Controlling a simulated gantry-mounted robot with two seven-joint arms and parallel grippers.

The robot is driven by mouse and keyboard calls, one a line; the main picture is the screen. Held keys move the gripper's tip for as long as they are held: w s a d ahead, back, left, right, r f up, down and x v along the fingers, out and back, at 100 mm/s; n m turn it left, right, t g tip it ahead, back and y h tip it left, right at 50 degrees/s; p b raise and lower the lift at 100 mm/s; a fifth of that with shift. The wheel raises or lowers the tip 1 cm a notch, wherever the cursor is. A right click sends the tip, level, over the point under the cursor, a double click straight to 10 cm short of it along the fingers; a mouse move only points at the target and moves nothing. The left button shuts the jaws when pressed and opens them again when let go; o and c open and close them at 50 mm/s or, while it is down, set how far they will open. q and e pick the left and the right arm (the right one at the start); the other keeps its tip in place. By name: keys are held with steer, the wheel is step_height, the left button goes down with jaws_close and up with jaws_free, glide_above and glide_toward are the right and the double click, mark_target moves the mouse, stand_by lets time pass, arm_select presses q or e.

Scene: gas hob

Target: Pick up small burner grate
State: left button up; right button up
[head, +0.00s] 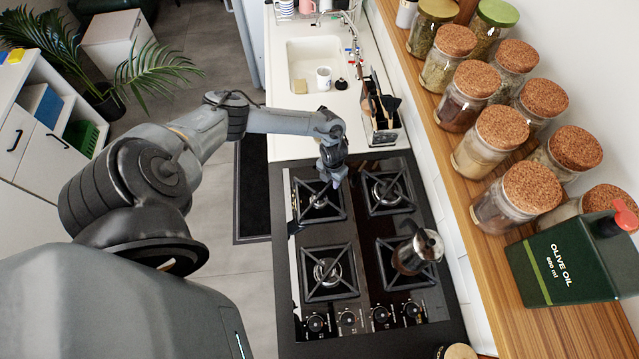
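The gas hob (366,245) is black glass and carries black square grates over its burners. The far left grate (312,207) is partly hidden by my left gripper (334,181). The far right grate (386,190) and the near left grate (328,272) stand empty. The near right grate (392,278) carries a silver moka pot (417,252). My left gripper points down over the right side of the far left grate. I cannot tell whether it touches the grate, and its finger gap is too small to make out. My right gripper is not in view.
A utensil holder (381,120) stands behind the hob, close to my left wrist. A sink (315,62) with a white mug (323,78) lies farther back. A wooden shelf (470,215) with cork-lidded jars and an olive oil tin (565,262) runs along the right.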

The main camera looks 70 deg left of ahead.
arm_select(q)
steer(key=shift+f, duration=0.25)
steer(key=shift+c, duration=0.5)
jaws_close()
steer(key=shift+r, duration=0.1)
stand_by(0.7)
